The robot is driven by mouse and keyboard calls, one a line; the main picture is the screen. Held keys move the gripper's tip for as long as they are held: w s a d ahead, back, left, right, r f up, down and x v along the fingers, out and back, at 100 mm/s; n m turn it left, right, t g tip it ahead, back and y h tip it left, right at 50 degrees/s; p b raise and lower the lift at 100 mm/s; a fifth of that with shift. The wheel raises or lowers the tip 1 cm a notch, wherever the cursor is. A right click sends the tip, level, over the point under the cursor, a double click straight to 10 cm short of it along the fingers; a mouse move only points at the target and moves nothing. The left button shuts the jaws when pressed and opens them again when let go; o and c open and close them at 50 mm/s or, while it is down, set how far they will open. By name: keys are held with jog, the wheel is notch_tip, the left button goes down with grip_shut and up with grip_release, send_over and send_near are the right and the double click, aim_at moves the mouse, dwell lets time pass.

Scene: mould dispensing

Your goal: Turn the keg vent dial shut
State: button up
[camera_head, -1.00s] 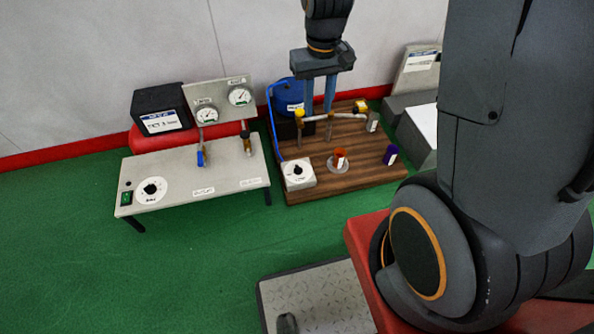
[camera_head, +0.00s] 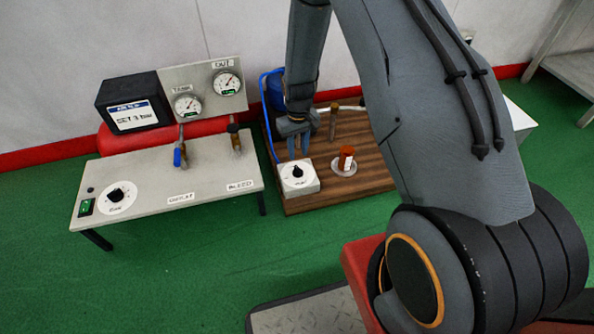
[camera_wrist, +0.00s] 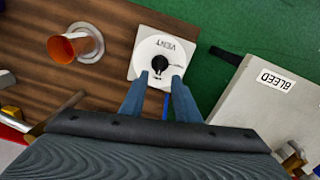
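The keg vent dial is a black knob (camera_head: 298,171) on a white, round-faced box (camera_head: 308,186) at the front left corner of the wooden board. In the wrist view the knob (camera_wrist: 160,63) sits just beyond my fingertips, with the word VENT on the face (camera_wrist: 150,47). My gripper (camera_head: 298,157) points down, just behind and above the box. In the wrist view its two blue fingers (camera_wrist: 160,80) are apart, with a gap between them in line with the knob and nothing held. I cannot tell whether the tips touch the face.
An orange cup (camera_head: 346,158) stands on a clear disc on the wooden board (camera_head: 330,190). The blue keg (camera_head: 276,92) and its hose are behind my gripper. Left is a grey bench (camera_head: 150,180) with a dial, valves and two gauges; its BLEED end is near the vent box.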

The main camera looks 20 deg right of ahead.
aim_at(298, 169)
notch_tip(298, 169, down, 8)
jog(key=b, duration=0.3)
jog(key=shift+w+f, duration=0.1)
jog(key=shift+f, duration=0.15)
jog(key=shift+c, duration=0.2)
grip_shut()
